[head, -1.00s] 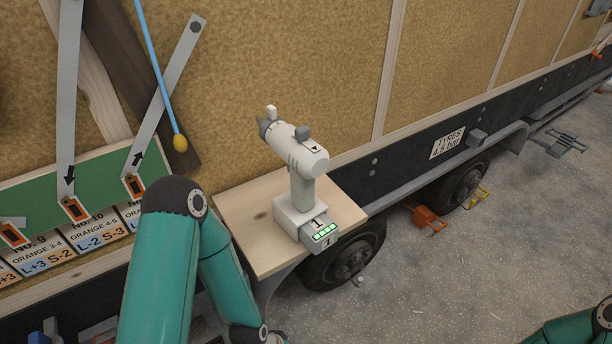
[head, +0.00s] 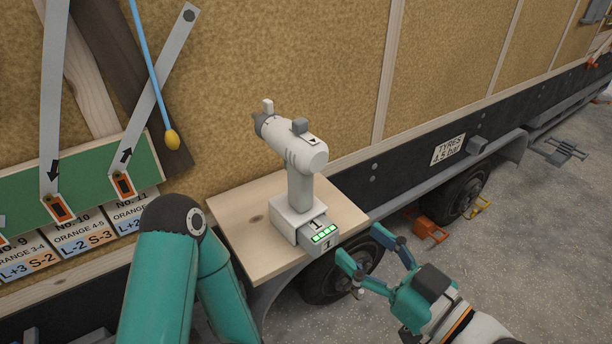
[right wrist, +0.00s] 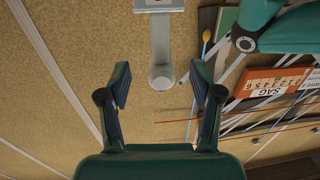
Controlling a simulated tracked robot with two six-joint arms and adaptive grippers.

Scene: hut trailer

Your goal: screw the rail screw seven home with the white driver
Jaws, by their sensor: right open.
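The white driver (head: 299,185) stands upright on a small wooden shelf (head: 245,222) beside the trailer wall, its nose pointing up and left toward the wall. Its grey battery base carries a 1 and green lights. My right gripper (head: 361,247) is open and empty, to the right of the driver's base and apart from it. In the right wrist view, the driver (right wrist: 161,40) appears upside down beyond the open fingers (right wrist: 161,80). My left arm's links show left of the shelf; its gripper is out of frame. I cannot make out rail screw seven.
A green board (head: 88,190) with grey straps and numbered labels is at the left. A blue cord with a yellow end (head: 172,139) hangs beside it. A wheel (head: 340,272) is below the shelf; an orange chock (head: 430,229) lies farther right. The floor at right is mostly clear.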

